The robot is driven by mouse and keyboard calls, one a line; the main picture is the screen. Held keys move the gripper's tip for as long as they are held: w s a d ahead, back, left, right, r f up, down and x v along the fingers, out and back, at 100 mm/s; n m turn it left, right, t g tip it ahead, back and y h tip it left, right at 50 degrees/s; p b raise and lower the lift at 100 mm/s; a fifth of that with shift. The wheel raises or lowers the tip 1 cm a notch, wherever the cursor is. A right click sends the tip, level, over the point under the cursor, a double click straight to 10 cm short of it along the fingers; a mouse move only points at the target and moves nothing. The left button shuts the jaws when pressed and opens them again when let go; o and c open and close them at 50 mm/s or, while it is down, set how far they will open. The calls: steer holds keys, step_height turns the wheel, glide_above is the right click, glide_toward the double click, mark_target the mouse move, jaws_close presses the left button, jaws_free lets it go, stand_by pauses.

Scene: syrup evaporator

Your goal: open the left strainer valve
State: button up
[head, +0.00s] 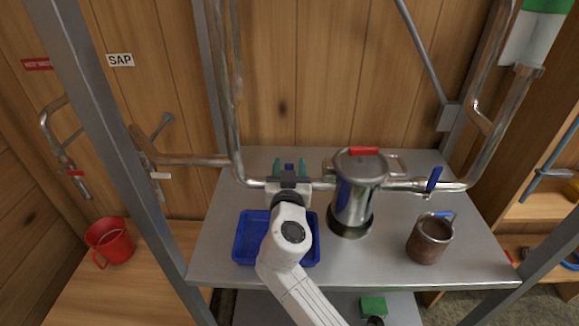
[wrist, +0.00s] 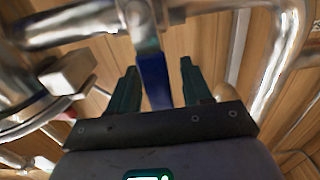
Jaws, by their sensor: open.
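The left strainer valve has a blue lever (wrist: 154,78) that hangs off a metal fitting on the pipe, crosswise to it. In the head view only a bit of this lever (head: 289,167) shows between my fingers. My gripper (head: 289,163) is open, with one green finger on each side of the lever. In the wrist view my gripper (wrist: 158,66) has visible gaps on both sides of the lever, so neither finger clearly touches it. The steel strainer (head: 353,203) with a red-handled lid stands just right of my gripper.
A second valve with a blue lever (head: 434,179) is right of the strainer. A blue tray (head: 244,250) lies under my arm on the metal shelf (head: 390,268). A rusty mug (head: 430,240) is at right. A red mug (head: 109,242) stands left, beyond a grey post.

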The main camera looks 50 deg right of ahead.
jaws_close()
stand_by(0.3)
steer(key=shift+a, duration=0.1)
stand_by(0.4)
steer(key=shift+w+a+f+n+b, duration=0.35)
steer(key=shift+w+a+n+b, duration=0.25)
steer(key=shift+n, duration=0.95)
steer(key=shift+w+a+f+n+b, duration=0.4)
steer(key=shift+w+n+b, duration=0.35)
steer(key=shift+n, duration=0.85)
steer(key=shift+w+a+f+n+b, duration=0.45)
steer(key=shift+n+b, duration=0.3)
steer(key=shift+n, duration=0.8)
steer(key=shift+w+r, duration=0.1)
steer(key=shift+w, duration=0.05)
jaws_free()
